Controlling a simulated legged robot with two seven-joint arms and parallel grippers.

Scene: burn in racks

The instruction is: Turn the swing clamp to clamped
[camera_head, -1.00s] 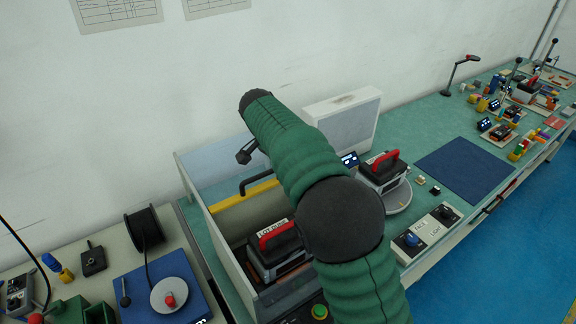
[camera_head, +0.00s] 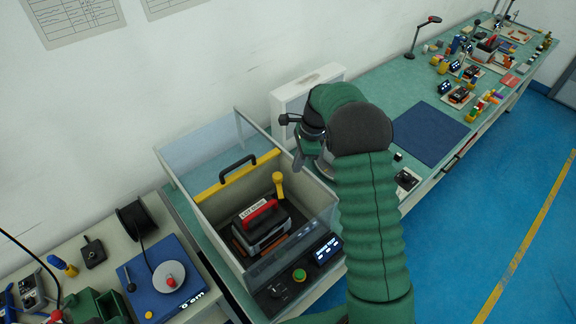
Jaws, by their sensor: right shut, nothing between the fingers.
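The yellow swing clamp (camera_head: 279,185) stands beside a black-and-grey lot carrier (camera_head: 262,226) with a red handle, inside a clear-walled box (camera_head: 176,183). Its handle looks upright; whether it bears on the carrier is hard to tell. My right gripper (camera_head: 298,163) is shut and empty, near the right rim of the box. It appears above and to the right of the clamp in the picture, apart from it. My forearm hides part of the bench behind. My left gripper is out of view.
A yellow bar with a black handle (camera_head: 238,166) spans the box's back part. A control panel with a green button (camera_head: 299,275) is at its front. A white cabinet (camera_head: 292,98) stands behind. A blue mat (camera_head: 430,132) lies to the right, clear.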

